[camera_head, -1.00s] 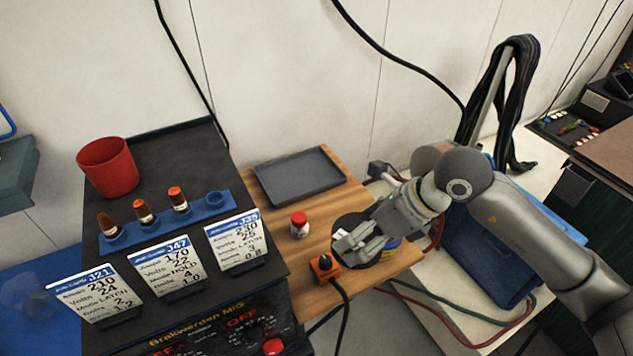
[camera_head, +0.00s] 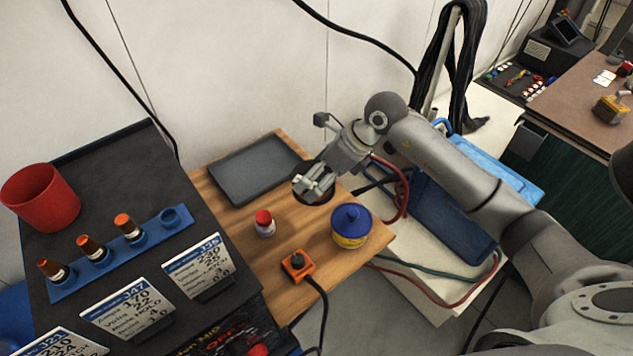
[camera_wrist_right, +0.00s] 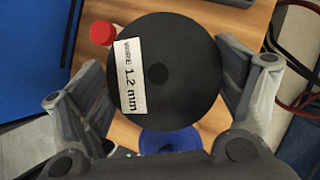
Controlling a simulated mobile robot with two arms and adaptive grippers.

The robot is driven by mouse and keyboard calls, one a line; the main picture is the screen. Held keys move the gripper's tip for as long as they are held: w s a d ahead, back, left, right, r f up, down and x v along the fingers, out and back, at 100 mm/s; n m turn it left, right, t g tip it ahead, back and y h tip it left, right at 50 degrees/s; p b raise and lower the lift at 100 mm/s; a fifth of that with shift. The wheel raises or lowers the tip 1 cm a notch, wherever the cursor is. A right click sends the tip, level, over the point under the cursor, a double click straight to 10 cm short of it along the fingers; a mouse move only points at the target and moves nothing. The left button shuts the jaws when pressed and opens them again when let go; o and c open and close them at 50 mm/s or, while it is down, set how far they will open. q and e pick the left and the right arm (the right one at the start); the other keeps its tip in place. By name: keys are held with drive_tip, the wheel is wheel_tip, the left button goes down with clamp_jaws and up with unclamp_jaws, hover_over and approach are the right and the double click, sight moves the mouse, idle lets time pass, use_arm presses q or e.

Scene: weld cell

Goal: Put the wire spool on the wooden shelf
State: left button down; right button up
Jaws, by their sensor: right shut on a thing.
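The wire spool (camera_wrist_right: 190,45) is a black disc with a white "1.2 mm" label in the right wrist view. Its dark edge (camera_head: 320,199) shows under my right gripper (camera_head: 314,186) in the head view; the gripper hides most of it. My right gripper is shut on the spool, one finger on each side. The spool is over the wooden shelf (camera_head: 228,228), between the grey tray and the blue-lidded jar. I cannot tell whether it touches the wood. My left gripper is not in view.
On the shelf are a grey tray (camera_head: 252,170), a red-capped bottle (camera_head: 264,226), a yellow jar with blue lid (camera_head: 351,228) and an orange box (camera_head: 297,265) with a cable. The black welder (camera_head: 110,180) stands left. Red hoses (camera_head: 398,190) hang at right.

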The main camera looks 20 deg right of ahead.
drive_tip(key=w+f, duration=0.2)
drive_tip(key=w+d+f, duration=0.1)
drive_tip(key=w+f, duration=0.1)
drive_tip(key=f, duration=0.1)
drive_tip(key=shift+w+f+p, duration=0.1)
drive_tip(key=shift+w+p, duration=0.1)
drive_tip(key=shift+p, duration=0.1)
wheel_tip(320, 180, down, 3)
drive_tip(key=shift+w+r+p, duration=0.1)
drive_tip(key=shift+p, duration=0.4)
drive_tip(key=shift+d+f, duration=0.1)
drive_tip(key=shift+f, duration=0.15)
drive_tip(key=shift+f, duration=0.15)
drive_tip(key=o, duration=1.7)
drive_tip(key=shift+f, duration=0.1)
